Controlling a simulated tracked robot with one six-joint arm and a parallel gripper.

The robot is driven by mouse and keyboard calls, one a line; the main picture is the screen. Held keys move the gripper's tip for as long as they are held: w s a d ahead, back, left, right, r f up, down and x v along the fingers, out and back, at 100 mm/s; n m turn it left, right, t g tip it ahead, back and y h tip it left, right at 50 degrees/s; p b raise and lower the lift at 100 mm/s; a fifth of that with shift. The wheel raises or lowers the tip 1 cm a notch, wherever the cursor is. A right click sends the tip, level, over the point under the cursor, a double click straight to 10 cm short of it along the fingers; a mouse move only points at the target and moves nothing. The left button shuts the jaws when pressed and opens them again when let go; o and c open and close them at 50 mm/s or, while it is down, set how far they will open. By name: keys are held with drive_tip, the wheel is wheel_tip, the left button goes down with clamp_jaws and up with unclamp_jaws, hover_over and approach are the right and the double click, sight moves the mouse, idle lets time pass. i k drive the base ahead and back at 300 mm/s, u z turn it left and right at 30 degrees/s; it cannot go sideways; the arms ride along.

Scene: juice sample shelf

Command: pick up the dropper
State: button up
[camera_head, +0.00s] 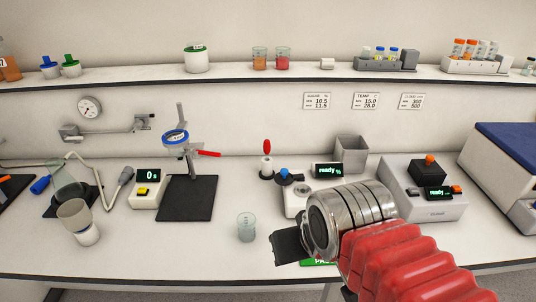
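What looks like the dropper (267,147) has a red bulb and stands upright in a small white holder (266,166) on a dark base, at the middle back of the bench. Its lower part is hidden in the holder. My gripper (288,246) shows as a dark block at the end of my metal wrist, low and right of centre. It is in front of the dropper and apart from it. The fingers are not clear enough to show whether they are open or shut.
Right of the dropper are a blue-capped item (284,175) and a white meter reading "ready %" (327,170). A clear beaker (247,228) stands left of my gripper. A stand with a black base (188,198) is further left. A shelf (230,77) runs above.

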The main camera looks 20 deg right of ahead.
sight(267, 144)
drive_tip(key=k, duration=1.25)
drive_tip(key=u, duration=0.65)
drive_tip(key=i, duration=2.35)
drive_tip(key=z, duration=0.75)
